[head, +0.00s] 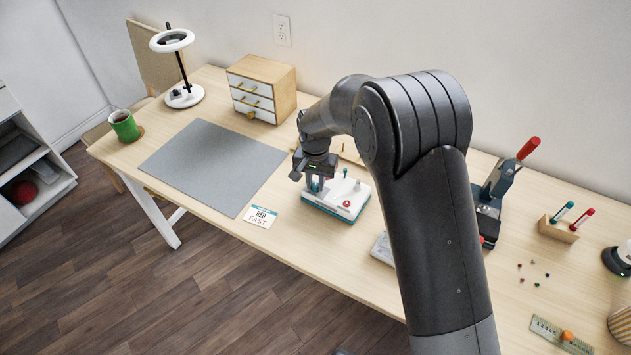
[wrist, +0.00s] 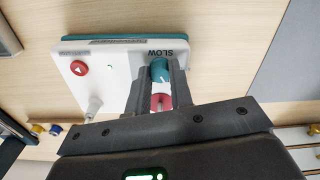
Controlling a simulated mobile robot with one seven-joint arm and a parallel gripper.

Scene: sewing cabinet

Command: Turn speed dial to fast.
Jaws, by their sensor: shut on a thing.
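The sewing control box (head: 336,203) has a white top and teal base and stands on the table in the head view. In the wrist view its panel (wrist: 115,65) shows upside down, with the word SLOW beside the teal speed dial (wrist: 160,69). My gripper (head: 316,186) is lowered onto the box from above. In the wrist view its two fingers (wrist: 158,82) are shut on the dial, one on each side. A red round part (wrist: 159,102) shows between the fingers, nearer the palm. The fingers hide part of the panel, and no FAST mark on it is visible.
A red button (wrist: 79,68) and a white post (wrist: 93,107) are on the panel near the fingers. A card reading RED FAST (head: 260,217) lies left of the box, by a grey mat (head: 213,165). A small drawer unit (head: 262,88) stands behind.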

